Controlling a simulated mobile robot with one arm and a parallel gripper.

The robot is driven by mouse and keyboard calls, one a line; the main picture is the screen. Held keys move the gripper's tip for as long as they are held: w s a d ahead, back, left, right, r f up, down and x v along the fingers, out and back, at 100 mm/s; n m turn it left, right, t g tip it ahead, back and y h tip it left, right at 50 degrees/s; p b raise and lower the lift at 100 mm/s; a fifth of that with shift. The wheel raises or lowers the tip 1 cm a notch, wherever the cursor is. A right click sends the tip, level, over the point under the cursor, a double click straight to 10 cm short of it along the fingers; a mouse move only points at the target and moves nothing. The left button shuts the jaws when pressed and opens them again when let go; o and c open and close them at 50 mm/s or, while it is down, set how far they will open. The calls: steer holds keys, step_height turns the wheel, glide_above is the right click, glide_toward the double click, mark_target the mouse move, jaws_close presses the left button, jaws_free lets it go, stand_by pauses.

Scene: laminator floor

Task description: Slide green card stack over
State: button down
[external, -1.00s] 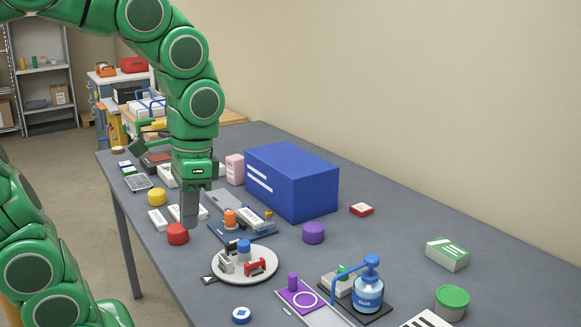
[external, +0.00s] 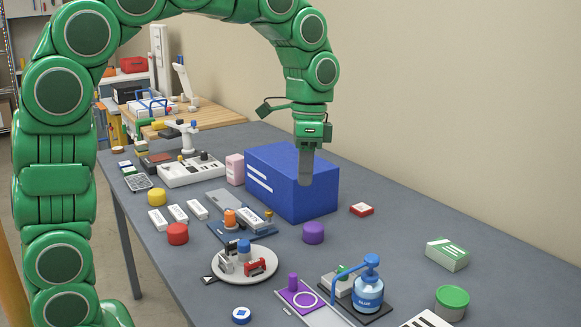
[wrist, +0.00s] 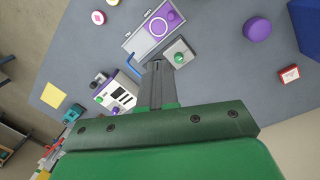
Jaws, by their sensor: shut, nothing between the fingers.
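The green card stack (external: 447,254), a small green and white block, lies on the grey table at the right in the external view. I cannot make it out in the wrist view, where my gripper body covers much of the picture. My gripper (external: 305,184) is shut and empty, pointing down. In the external view it overlaps the right end of the blue box, well to the left of and behind the card stack. Its shut fingers also show in the wrist view (wrist: 157,66).
The large blue box (external: 275,190) stands near the wall. A red box (external: 361,210), purple cylinder (external: 313,233), green-lidded jar (external: 452,302) and blue glue bottle (external: 369,292) stand around the table. Bare table lies between the red box and the card stack.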

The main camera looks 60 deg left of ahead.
mark_target(450, 251)
steer(key=w+f+m, duration=0.3)
steer(key=w, duration=1)
steer(key=w+f+m, duration=0.2)
steer(key=w+f, duration=0.4)
steer(key=w, duration=0.1)
steer(key=w+f+m, duration=0.3)
steer(key=w+f, duration=0.2)
steer(key=w, duration=0.3)
steer(key=w+f+m+t+h, duration=0.1)
steer(key=w+f+m, duration=0.2)
steer(key=w+f, duration=0.3)
steer(key=shift+w+d+f, duration=0.2)
steer(key=shift+w, duration=0.25)
steer(key=shift+w+d+f, duration=0.15)
steer(key=shift+w, duration=0.3)
steer(key=shift+w+f+m, duration=0.3)
steer(key=shift+w+f, duration=0.15)
steer(key=shift+f, duration=0.25)
steer(key=d, duration=1.2)
steer(key=shift+d, duration=0.15)
steer(key=shift+f, duration=0.95)
